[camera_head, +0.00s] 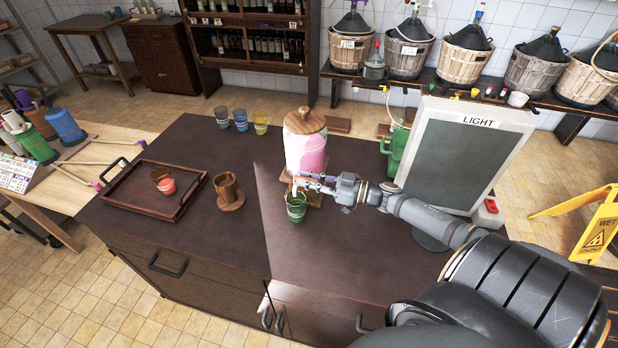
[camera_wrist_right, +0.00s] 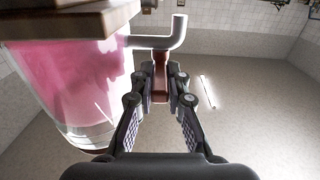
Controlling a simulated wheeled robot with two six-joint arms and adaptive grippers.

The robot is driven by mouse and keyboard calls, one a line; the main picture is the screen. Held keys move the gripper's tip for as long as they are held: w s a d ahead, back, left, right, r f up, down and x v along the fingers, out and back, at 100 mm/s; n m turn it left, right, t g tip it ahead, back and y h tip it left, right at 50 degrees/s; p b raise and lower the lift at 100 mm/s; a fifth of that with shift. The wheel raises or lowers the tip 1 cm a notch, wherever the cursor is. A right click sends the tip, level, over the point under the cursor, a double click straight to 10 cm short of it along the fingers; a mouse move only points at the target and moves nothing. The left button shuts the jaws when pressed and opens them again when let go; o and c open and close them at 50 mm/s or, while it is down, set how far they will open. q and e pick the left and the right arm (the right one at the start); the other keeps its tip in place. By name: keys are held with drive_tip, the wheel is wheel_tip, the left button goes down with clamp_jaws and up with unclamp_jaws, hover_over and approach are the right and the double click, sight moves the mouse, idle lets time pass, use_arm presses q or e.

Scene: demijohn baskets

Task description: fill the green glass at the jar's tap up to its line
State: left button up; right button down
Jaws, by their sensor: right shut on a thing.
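The jar (camera_head: 305,152) of pink liquid has a wooden lid and stands on a wooden block (camera_head: 315,198). The green glass (camera_head: 296,207) stands upright in front of it, just below my right gripper (camera_head: 303,183). Its line and fill level are too small to read. In the right wrist view the jar (camera_wrist_right: 70,85) fills the left side, upside down. There my right gripper (camera_wrist_right: 161,80) is shut on the red tap handle (camera_wrist_right: 160,65), beside the grey spout (camera_wrist_right: 165,40). I cannot make out any flow. My left gripper is out of view.
A tray (camera_head: 125,200) with a red glass (camera_head: 165,181) and a wooden cup (camera_head: 228,190) stand to the left. Several glasses (camera_head: 240,119) stand behind. The LIGHT panel (camera_head: 455,160) and a green jug (camera_head: 396,150) are on the right. The front counter is clear.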

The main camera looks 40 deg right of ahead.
drive_tip(key=m+h+p, duration=0.1)
drive_tip(key=m+t+h+p, duration=0.1)
drive_tip(key=p, duration=0.1)
drive_tip(key=a+m+t+h+p, duration=0.1)
drive_tip(key=h+p, duration=0.1)
drive_tip(key=shift+s, duration=0.25)
drive_tip(key=c, duration=1.3)
unclamp_jaws()
drive_tip(key=v, duration=1.2)
drive_tip(key=shift+s+a+f, duration=0.1)
drive_tip(key=shift+a+f, duration=0.05)
